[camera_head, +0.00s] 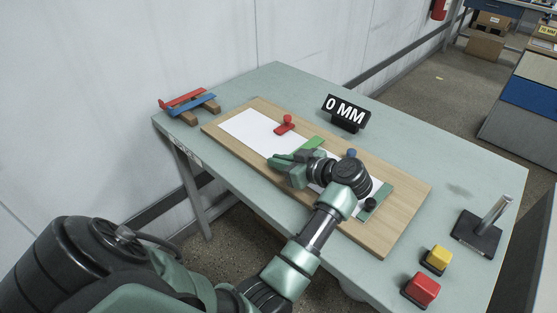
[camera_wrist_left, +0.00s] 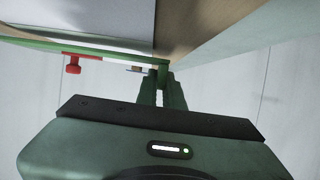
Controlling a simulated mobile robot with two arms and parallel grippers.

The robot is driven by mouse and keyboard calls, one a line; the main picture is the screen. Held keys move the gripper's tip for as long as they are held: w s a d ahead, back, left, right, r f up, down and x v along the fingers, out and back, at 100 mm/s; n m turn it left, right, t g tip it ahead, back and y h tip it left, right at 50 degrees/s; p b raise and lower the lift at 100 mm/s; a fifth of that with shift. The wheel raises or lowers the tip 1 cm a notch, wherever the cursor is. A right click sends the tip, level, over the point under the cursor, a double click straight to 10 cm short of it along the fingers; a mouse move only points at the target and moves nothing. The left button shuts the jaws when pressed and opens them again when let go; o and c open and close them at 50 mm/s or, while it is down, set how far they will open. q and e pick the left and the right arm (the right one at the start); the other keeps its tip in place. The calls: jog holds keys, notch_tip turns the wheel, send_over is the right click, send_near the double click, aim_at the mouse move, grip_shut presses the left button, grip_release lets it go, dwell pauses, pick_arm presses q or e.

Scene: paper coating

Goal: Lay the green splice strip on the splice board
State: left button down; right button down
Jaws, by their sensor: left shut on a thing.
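The green splice strip (camera_head: 314,142) shows beyond my left gripper (camera_head: 274,160), over the white paper near the middle of the splice board (camera_head: 405,203). In the left wrist view the strip (camera_wrist_left: 110,53) is a thin green edge running left from between the fingers of my left gripper (camera_wrist_left: 160,78). The gripper is shut on the strip's end. The strip lies low, close along the board; I cannot tell whether it touches. My wrist hides part of the board and paper. My right gripper is not in view.
White paper (camera_head: 246,132) lies on the board. A red knob (camera_head: 287,120) and a blue knob (camera_head: 351,153) stand near the strip. A rack (camera_head: 187,117) holds red and blue strips. A "0 MM" sign (camera_head: 346,112) stands behind. Yellow (camera_head: 437,257) and red (camera_head: 423,288) buttons sit right.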

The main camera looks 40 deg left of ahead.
pick_arm(q)
jog(key=shift+f, duration=0.65)
jog(key=c, duration=1.5)
grip_release()
jog(key=shift+o, duration=0.2)
jog(key=shift+r, duration=0.1)
